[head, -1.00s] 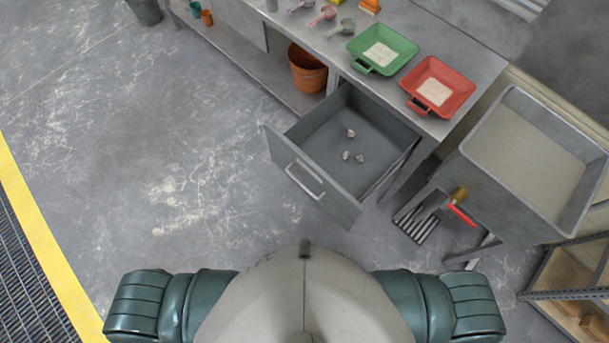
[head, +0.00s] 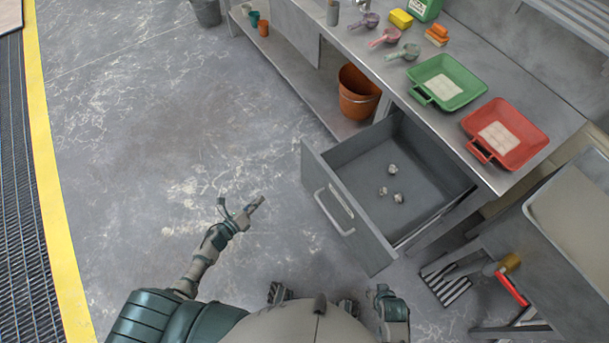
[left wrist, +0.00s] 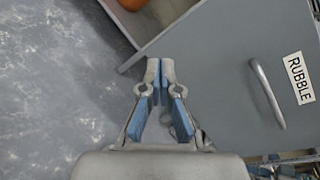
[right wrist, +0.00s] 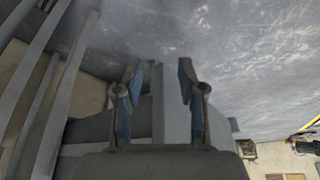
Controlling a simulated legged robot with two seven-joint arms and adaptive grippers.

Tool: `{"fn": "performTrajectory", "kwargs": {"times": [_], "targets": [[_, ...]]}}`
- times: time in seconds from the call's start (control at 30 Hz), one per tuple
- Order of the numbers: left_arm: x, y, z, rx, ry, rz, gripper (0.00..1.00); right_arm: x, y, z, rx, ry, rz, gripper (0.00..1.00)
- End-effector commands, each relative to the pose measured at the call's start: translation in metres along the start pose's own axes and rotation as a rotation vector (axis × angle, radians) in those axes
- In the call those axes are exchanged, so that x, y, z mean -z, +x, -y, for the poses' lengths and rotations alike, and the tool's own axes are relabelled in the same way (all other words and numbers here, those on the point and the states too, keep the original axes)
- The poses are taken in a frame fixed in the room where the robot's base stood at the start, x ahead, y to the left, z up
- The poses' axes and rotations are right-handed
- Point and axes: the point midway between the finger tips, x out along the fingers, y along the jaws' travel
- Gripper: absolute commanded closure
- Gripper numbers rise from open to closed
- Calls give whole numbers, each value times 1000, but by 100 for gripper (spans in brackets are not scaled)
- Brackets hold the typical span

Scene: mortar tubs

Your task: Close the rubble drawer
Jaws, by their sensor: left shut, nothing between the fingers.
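The rubble drawer (head: 362,238) is grey and stands pulled out from under the bench, with several pale stones (head: 392,184) on its floor. Its bar handle (head: 333,210) is on the front panel. In the left wrist view the drawer front (left wrist: 215,70) shows the handle (left wrist: 267,92) and a "RUBBLE" label (left wrist: 299,78). My left gripper (head: 258,203) is shut and empty, left of the drawer front and apart from it. Its fingertips meet in the left wrist view (left wrist: 160,64). My right gripper (right wrist: 157,82) is open in the right wrist view, with nothing seen gripped.
The bench top holds a green tray (head: 470,97), a red tray (head: 533,150) and several scoops. An orange bucket (head: 358,95) sits on the lower shelf. A grey stand (head: 520,240) with a red-handled tool (head: 510,288) is right of the drawer. The floor on the left is clear.

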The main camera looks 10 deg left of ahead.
Motion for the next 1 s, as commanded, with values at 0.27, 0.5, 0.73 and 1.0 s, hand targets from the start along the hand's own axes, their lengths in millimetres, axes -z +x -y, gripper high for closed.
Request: {"fn": "performTrajectory", "kwargs": {"times": [0.27,0.5,0.73,1.0], "targets": [[-28,15,73,334,719,16,100,27,-76,-2,-1,6,-64,60],[-31,27,89,377,816,29,100,30,-91,-2,-2,7,-71,60],[-27,69,104,375,812,31,100,28,-92,-2,-3,7,-59,60],[-19,120,122,374,810,29,100,29,-91,-3,-3,7,-61,60]]}}
